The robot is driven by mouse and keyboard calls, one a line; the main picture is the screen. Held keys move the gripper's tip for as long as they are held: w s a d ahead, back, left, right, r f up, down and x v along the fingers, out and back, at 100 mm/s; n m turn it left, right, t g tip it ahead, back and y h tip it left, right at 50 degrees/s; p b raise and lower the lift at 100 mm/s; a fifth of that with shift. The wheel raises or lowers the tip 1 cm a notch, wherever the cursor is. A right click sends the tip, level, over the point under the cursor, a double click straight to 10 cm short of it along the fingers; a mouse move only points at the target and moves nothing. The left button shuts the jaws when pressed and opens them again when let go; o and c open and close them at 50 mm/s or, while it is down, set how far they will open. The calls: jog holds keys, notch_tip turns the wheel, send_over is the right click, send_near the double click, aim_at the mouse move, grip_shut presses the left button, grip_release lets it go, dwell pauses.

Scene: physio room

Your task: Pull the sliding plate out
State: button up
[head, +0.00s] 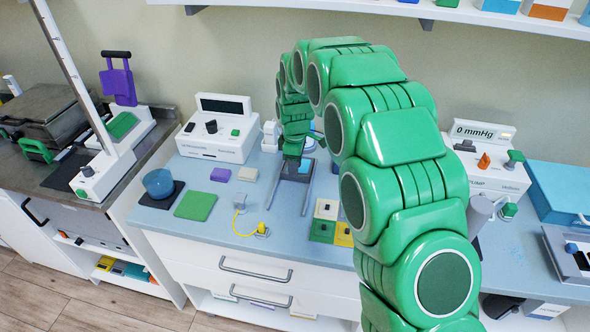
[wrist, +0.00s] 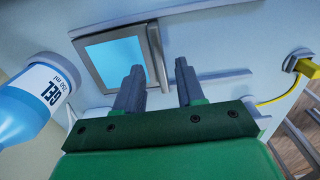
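Whether a finger touches the bar, I cannot tell. In the head view my green arm hides part of the plate, and the fingers are hard to make out.
A gel bottle (wrist: 32,98) stands close to the plate, at the left in the wrist view. A yellow cable (head: 248,234) lies on the worktop (head: 222,215) left of the rails. Coloured tiles (head: 322,230) lie right of them. Between the rails the surface looks clear.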

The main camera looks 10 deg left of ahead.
notch_tip(320, 180, down, 2)
grip_shut()
dwell(0.4)
